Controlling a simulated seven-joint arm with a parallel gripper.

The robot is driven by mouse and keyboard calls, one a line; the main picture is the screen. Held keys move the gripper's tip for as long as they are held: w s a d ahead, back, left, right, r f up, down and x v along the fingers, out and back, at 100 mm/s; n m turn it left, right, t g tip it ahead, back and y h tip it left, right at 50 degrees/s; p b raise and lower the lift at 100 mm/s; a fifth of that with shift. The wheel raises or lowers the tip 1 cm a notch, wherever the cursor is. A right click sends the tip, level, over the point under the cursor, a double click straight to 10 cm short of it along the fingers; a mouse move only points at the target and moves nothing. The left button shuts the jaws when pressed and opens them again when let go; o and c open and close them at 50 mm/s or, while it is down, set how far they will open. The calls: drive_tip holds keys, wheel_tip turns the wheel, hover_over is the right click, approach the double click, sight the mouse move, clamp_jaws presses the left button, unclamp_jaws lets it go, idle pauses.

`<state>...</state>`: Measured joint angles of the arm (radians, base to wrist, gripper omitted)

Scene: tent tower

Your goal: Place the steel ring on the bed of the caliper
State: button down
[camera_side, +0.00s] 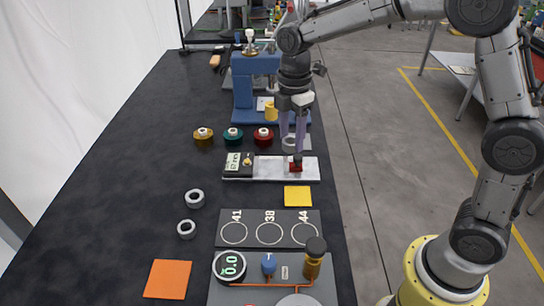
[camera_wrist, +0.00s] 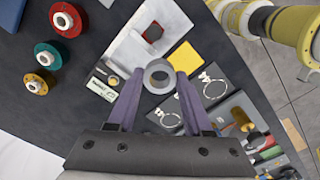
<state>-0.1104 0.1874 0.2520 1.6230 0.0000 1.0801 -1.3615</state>
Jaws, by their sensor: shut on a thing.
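My gripper (camera_side: 292,144) is shut on a steel ring; its two purple fingers point down at the caliper. In the wrist view the pale caliper bed (camera_wrist: 128,48) lies partly behind the ring. The ring appears to be held above the bed; the exact gap cannot be told.
Two loose steel rings (camera_side: 195,198) lie at left. A plate (camera_side: 270,228) marked 41, 38 and 44 lies in front, with a yellow square (camera_side: 297,196) beside the caliper. Yellow, teal and red spools (camera_side: 233,136) and a blue press (camera_side: 245,90) stand behind. The table's left is mostly clear.

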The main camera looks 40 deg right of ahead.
hover_over(272, 167)
wheel_tip(272, 167, down, 6)
drive_tip(key=shift+f, duration=1.7)
drive_tip(key=c, duration=0.6)
unclamp_jaws()
drive_tip(key=shift+f, duration=0.15)
